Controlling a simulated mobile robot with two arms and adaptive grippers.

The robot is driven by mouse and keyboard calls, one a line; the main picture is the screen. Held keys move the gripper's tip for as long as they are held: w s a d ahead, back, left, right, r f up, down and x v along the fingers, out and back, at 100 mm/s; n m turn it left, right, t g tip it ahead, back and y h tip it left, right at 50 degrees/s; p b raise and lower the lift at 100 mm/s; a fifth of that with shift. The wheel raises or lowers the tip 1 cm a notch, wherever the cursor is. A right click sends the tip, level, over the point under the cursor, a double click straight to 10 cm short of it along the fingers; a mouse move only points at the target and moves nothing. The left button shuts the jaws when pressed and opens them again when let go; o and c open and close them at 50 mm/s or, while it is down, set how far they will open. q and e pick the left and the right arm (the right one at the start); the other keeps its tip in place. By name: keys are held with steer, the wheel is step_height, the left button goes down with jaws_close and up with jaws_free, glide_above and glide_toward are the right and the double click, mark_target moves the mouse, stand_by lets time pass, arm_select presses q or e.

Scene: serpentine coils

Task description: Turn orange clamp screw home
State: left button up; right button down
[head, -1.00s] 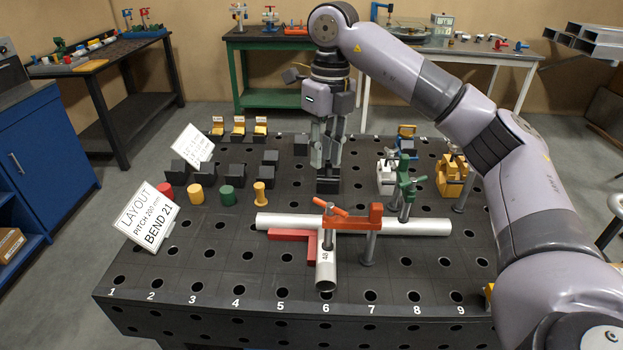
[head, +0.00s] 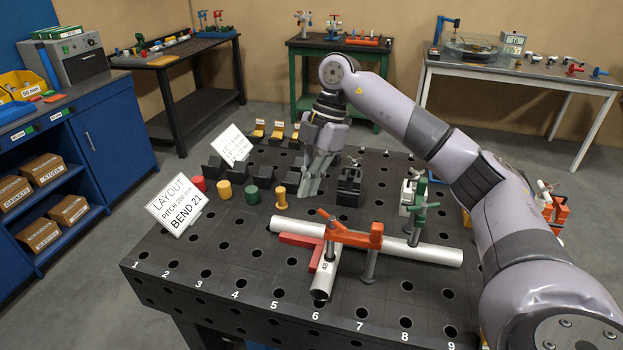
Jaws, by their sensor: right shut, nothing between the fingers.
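The orange clamp (head: 357,238) stands on the perforated table, its post beside the short tube (head: 325,276) and its arm reaching left over it. Its screw handle (head: 328,215) sits at the arm's left end, tilted. Whether the screw tip touches the tube is too small to tell. A long silver pipe (head: 430,253) lies crosswise behind, and a red block (head: 299,240) lies in the corner left of the short tube. My right gripper (head: 309,192) is shut and empty, pointing down behind the pipe, well apart from the clamp. My left gripper is not in view.
A black block (head: 348,187) stands right of my gripper. Red, yellow and green cylinders (head: 252,195) stand to the left by a layout sign (head: 177,205). The table's front left (head: 215,250) is clear.

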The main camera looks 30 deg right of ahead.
mark_target(332, 222)
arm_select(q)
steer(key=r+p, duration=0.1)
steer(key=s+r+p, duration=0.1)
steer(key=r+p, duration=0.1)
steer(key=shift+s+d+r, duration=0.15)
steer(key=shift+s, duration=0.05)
arm_select(e)
step_height(332, 222, down, 7)
steer(key=d, duration=0.1)
steer(key=shift+d, duration=0.35)
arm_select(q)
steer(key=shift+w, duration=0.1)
arm_select(e)
steer(key=shift+f, duration=0.1)
